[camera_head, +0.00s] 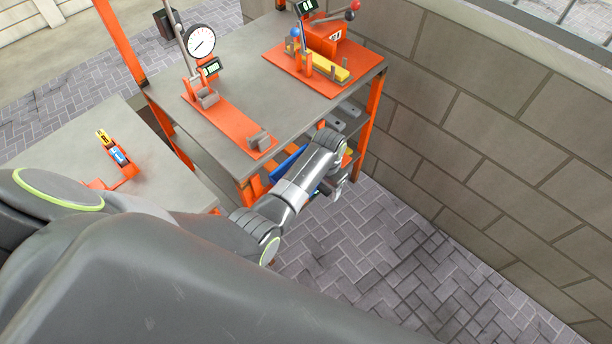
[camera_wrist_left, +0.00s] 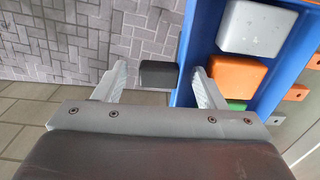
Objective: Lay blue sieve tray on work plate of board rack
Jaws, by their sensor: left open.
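The blue sieve tray (camera_head: 287,160) shows in part below the top of the orange-legged rack in the head view, mostly hidden by my left arm. In the left wrist view, its blue wall (camera_wrist_left: 196,38) is at the right, with grey, orange and green blocks inside. A dark handle-like block (camera_wrist_left: 158,74) sits beside this wall, between the fingers of my left gripper (camera_wrist_left: 159,68). The gripper is open, with a gap visible on both sides of the block. In the head view, the left gripper (camera_head: 335,188) is below the rack top. The rack's grey top plate (camera_head: 245,85) is above the tray.
A dial gauge (camera_head: 200,42) on an orange base (camera_head: 228,124) and an orange fixture with a yellow bar (camera_head: 330,68) occupy parts of the rack top. A grey side table (camera_head: 75,150) is at left. A block wall (camera_head: 480,130) closes the right side.

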